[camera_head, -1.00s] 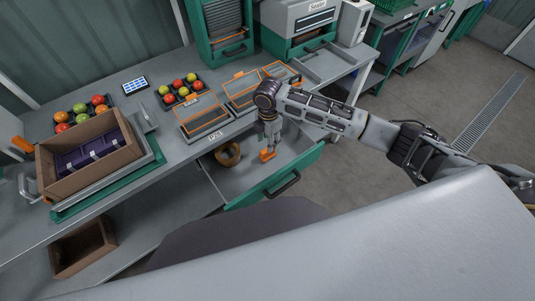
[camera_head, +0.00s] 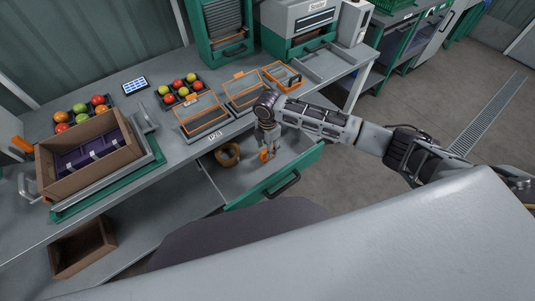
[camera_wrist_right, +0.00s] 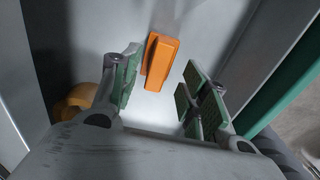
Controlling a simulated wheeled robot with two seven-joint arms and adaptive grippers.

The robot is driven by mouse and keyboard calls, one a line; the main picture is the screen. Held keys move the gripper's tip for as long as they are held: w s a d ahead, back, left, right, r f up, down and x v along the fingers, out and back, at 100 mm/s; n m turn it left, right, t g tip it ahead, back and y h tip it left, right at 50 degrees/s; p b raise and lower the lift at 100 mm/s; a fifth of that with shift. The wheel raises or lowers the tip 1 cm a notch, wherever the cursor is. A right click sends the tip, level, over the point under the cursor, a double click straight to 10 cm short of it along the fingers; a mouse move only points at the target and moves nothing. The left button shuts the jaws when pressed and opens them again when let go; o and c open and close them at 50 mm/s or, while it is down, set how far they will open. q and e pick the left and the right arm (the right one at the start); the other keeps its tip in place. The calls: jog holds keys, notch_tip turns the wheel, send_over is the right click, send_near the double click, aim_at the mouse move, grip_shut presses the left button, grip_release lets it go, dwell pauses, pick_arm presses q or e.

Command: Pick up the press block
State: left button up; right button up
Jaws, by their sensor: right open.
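The orange press block (camera_head: 264,155) lies in the open drawer (camera_head: 232,184) under the bench. In the right wrist view the block (camera_wrist_right: 162,62) shows as a long orange piece on the grey drawer floor, just ahead of and between the fingers, nearer the left finger. My right gripper (camera_head: 267,143) points down into the drawer over the block. In the wrist view the right gripper (camera_wrist_right: 160,82) is open, with green pads apart and nothing between them; I cannot tell whether the left pad touches the block. My left gripper is not in view.
An orange-brown ring (camera_head: 228,154) lies in the drawer left of the block; it also shows in the wrist view (camera_wrist_right: 77,101). The green drawer front (camera_head: 275,178) stands close at the right. Orange-framed trays (camera_head: 204,117) and a brown crate (camera_head: 88,155) stand on the bench.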

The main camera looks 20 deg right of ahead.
notch_tip(320, 180, down, 2)
jog(key=shift+w, duration=0.1)
jog(key=shift+f, duration=0.5)
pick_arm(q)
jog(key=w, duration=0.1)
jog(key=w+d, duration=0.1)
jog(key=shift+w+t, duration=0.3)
